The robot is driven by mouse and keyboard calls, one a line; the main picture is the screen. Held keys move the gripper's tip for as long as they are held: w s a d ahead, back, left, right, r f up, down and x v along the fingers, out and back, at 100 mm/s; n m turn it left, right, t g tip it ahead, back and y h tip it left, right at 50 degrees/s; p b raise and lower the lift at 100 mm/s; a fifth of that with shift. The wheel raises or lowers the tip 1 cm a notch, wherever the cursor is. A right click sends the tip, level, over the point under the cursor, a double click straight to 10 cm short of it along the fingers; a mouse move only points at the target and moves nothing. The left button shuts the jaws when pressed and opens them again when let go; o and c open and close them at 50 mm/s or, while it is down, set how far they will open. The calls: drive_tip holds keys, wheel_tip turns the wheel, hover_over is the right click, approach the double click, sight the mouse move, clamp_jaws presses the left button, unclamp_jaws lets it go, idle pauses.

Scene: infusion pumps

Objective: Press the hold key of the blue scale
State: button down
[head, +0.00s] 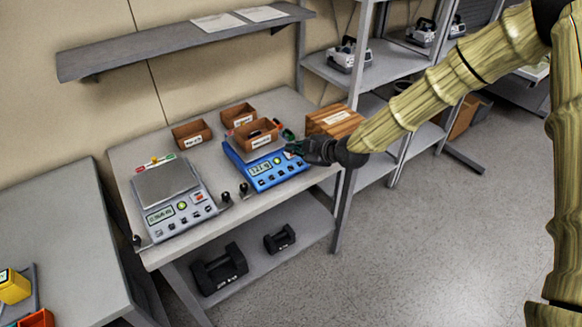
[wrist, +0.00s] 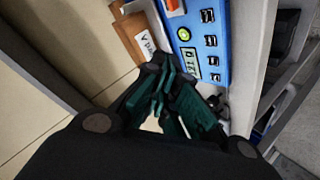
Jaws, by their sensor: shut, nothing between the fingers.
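The blue scale (head: 265,179) stands on the workbench in the head view, with a brown bin (head: 257,134) on its pan. Its front panel has a lit display, a round green-yellow button and several dark keys. In the wrist view the blue scale (wrist: 222,42) shows its display (wrist: 187,62), the round button (wrist: 184,34) and a row of dark keys (wrist: 210,41). The key labels are too small to read, so I cannot tell which is hold. My gripper (head: 292,147) is shut and empty, at the scale's right side. In the wrist view my gripper (wrist: 172,88) shows beside the panel's display end.
A wall shelf (head: 180,41) hangs above.

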drive_tip(key=shift+w+r, duration=0.35)
drive_tip(key=shift+r, duration=0.2)
drive_tip(key=shift+a+f, duration=0.1)
drive_tip(key=shift+f, duration=0.1)
drive_tip(key=b, duration=0.4)
hover_over(291, 173)
drive_tip(key=f, duration=0.7)
drive_tip(key=shift+s, duration=0.2)
drive_tip(key=shift+w+f+b, duration=0.15)
drive_tip(key=shift+f+b, duration=0.15)
drive_tip(key=shift+f, duration=0.3)
drive_tip(key=shift+f, duration=0.2)
drive_tip(key=shift+w+f+b, duration=0.1)
drive_tip(key=shift+f+b, duration=0.15)
drive_tip(key=shift+b, duration=0.25)
